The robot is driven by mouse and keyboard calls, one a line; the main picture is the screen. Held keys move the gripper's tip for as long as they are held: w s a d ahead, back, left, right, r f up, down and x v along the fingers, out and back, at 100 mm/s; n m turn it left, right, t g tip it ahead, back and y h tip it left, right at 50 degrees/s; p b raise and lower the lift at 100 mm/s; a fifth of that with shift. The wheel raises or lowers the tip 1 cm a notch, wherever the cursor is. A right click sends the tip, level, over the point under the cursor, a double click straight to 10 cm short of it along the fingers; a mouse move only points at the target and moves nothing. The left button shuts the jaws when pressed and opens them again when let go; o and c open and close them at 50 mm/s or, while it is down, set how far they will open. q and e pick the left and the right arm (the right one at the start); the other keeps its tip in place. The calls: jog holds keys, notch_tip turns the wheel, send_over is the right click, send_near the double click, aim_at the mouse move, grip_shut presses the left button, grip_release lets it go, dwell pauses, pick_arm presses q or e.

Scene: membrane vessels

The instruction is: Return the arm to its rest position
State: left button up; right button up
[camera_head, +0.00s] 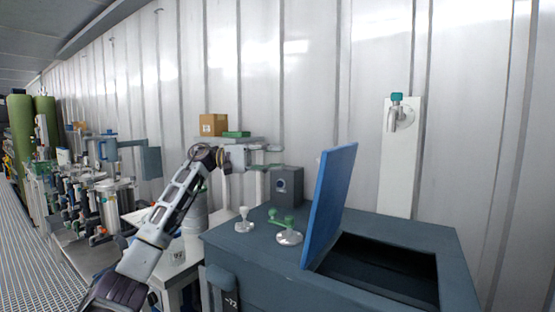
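My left arm rises from the bottom left, and its gripper (268,157) points right, in front of the wall and left of the raised lid. Its two fingers stand apart with nothing visible between them, so it is open and empty. It appears to be above the level of the chest's top; its exact distance from the things behind it is hard to tell. My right gripper is not in view.
A dark blue-grey chest (245,262) stands at the right with its blue lid (330,205) raised. A green-handled fitting (288,233), a white knob (244,222) and a grey box (287,186) are on or beside it. Cluttered equipment (85,180) fills the left.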

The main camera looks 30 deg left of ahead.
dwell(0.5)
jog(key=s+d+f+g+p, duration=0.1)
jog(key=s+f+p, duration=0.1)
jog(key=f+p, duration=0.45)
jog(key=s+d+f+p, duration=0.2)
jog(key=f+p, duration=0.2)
jog(key=p, duration=0.6)
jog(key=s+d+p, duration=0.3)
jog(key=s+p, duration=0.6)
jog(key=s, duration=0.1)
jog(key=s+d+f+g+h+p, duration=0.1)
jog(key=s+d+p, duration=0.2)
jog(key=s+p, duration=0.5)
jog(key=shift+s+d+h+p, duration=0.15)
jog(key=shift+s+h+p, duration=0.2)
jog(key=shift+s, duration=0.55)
